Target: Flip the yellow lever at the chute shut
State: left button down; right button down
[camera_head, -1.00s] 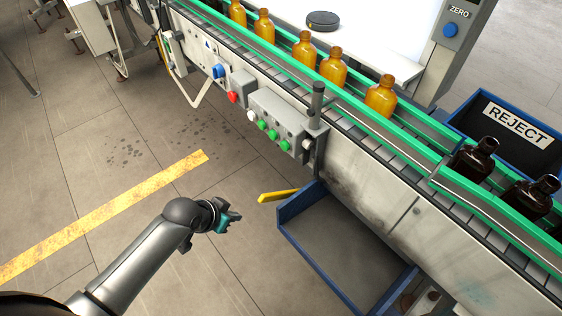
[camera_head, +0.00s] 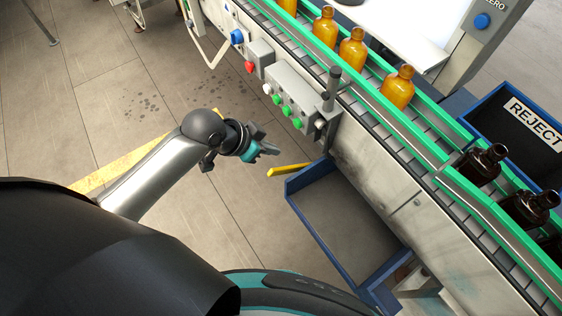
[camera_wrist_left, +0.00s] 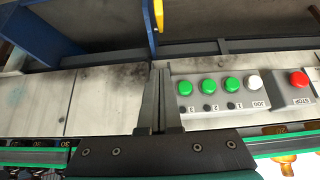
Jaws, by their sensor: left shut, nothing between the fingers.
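The yellow lever (camera_head: 288,169) sticks out to the left from the upper corner of the blue-rimmed chute tray (camera_head: 318,232) beside the conveyor. In the left wrist view the yellow lever (camera_wrist_left: 159,15) shows at the top middle, partly cut off by the frame edge. My left gripper (camera_head: 272,150) is shut and empty. It is just above and left of the lever in the head view, apart from it. In the left wrist view its closed fingers (camera_wrist_left: 159,100) point up the picture toward the lever. My right gripper is not in view.
A button box (camera_head: 294,98) with green buttons and a red stop button (camera_head: 249,67) are on the conveyor side near my left gripper. Amber bottles (camera_head: 398,88) and dark bottles (camera_head: 482,163) stand on the green-railed belt. A blue REJECT bin (camera_head: 515,125) is behind it. Floor at left is open.

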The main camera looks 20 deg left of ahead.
pick_arm(q)
jog(key=b, duration=0.2)
send_over(281, 169)
jog(key=w+d, duration=0.2)
notch_tip(281, 169, down, 8)
jog(key=shift+s+a+r, duration=0.1)
jog(key=shift+a, duration=0.05)
jog(key=shift+s+a+f, duration=0.45)
jog(key=shift+s+f, duration=0.05)
jog(key=shift+f, duration=0.3)
jog(key=shift+s+a+f, duration=0.4)
jog(key=shift+s+f, duration=0.1)
jog(key=shift+f, duration=0.25)
jog(key=shift+b, duration=0.35)
